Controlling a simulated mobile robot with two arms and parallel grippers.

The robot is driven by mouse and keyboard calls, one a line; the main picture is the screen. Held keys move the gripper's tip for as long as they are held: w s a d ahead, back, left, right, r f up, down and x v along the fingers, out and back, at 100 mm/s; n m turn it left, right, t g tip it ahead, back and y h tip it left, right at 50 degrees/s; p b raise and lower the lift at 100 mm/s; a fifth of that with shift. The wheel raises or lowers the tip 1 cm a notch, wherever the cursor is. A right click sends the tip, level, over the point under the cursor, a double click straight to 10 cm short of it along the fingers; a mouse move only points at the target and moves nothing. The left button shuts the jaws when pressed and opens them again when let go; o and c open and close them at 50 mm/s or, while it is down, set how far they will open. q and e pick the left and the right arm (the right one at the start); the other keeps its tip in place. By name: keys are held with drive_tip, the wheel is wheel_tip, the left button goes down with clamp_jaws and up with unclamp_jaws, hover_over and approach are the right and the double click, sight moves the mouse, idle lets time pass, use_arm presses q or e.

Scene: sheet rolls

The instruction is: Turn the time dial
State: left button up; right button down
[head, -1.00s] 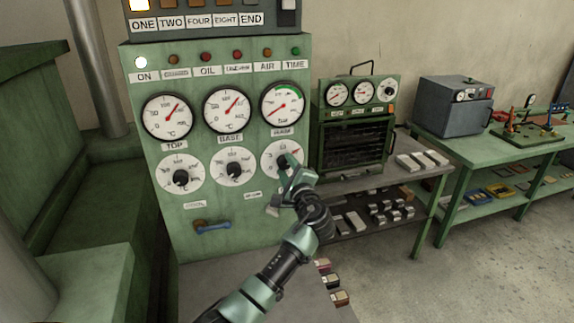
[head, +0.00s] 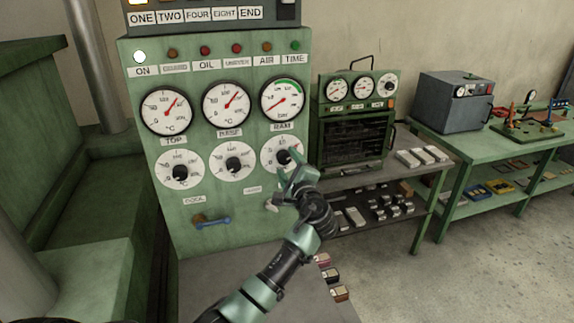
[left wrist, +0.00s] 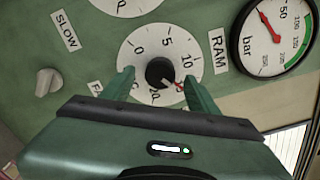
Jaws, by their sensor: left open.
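The dial below the RAM gauge has a white face (head: 270,151) and a black knob (head: 283,157). No label naming it as the time dial is readable. In the left wrist view, its face (left wrist: 140,50) carries numbers from 0 upward around the black knob (left wrist: 159,72), with a small red mark beside the knob. My left gripper (head: 293,165) is open in front of this dial. In the left wrist view its fingers (left wrist: 159,82) lie one on each side of the knob, with gaps visible. The lower dial face is hidden by the gripper. My right gripper is not in view.
Two similar black-knob dials (head: 233,163) (head: 180,172) sit left on the green panel (head: 240,225). A small grey knob (left wrist: 48,81) is close by. A blue-handled lever (head: 212,222) is lower. A metal shelf (head: 425,172) with small blocks stands to the right.

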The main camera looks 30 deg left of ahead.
use_arm(q)
drive_tip(key=b+v, duration=0.2)
drive_tip(key=v, duration=0.4)
drive_tip(key=shift+s+d, duration=0.2)
drive_tip(key=shift+d, duration=0.05)
drive_tip(key=shift+f, duration=0.1)
